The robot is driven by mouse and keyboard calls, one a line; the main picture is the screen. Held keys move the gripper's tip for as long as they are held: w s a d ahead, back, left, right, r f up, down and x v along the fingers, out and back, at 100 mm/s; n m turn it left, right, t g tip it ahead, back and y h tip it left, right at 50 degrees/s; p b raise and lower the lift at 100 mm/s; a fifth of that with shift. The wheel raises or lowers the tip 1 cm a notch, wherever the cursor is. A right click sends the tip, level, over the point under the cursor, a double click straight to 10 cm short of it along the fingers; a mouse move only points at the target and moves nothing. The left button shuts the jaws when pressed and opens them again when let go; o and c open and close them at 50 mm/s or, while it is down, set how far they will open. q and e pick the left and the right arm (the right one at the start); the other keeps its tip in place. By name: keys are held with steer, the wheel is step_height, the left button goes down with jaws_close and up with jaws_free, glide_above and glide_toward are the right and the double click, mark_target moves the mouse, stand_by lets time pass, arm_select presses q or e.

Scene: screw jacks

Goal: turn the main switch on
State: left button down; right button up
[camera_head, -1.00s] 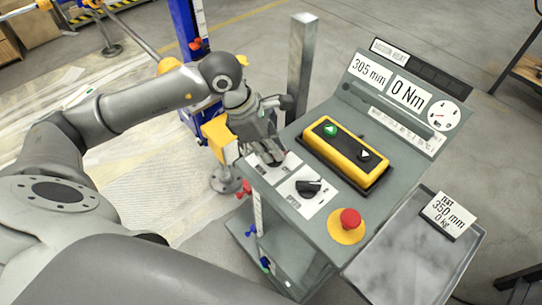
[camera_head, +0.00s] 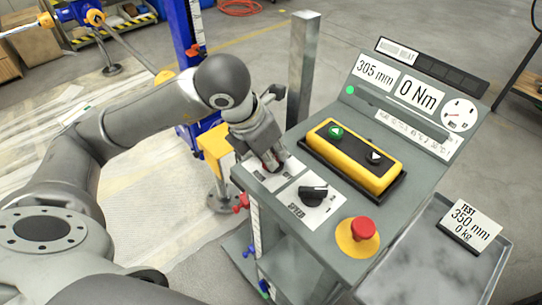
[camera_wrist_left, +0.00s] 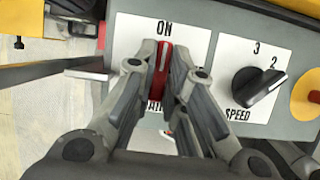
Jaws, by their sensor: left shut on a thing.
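The main switch is a red handle (camera_wrist_left: 160,72) on a white plate marked ON at its top edge, on the grey control panel (camera_head: 300,245). In the left wrist view the handle stands nearly upright, its upper end towards the word ON. My left gripper (camera_wrist_left: 160,82) is shut on the handle, one finger on each side. In the head view the left gripper (camera_head: 270,162) reaches down to the panel's left corner and mostly hides the switch. A small green lamp (camera_head: 350,89) near the top of the panel is lit. My right gripper is not in view.
A black speed knob (camera_head: 313,192) sits right beside the switch plate. A yellow button box (camera_head: 352,158) and a red emergency stop (camera_head: 363,228) are further right. A metal post (camera_head: 303,65) rises behind the gripper. A grey tray (camera_head: 425,255) adjoins the panel.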

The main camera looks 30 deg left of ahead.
arm_select(q)
steer(key=shift+s+f+n, duration=0.1)
steer(key=shift+f+n, duration=0.1)
steer(key=shift+n, duration=0.1)
steer(key=c, duration=1.5)
jaws_free()
steer(key=shift+d, duration=0.1)
steer(key=shift+r, duration=0.1)
steer(key=v, duration=1.2)
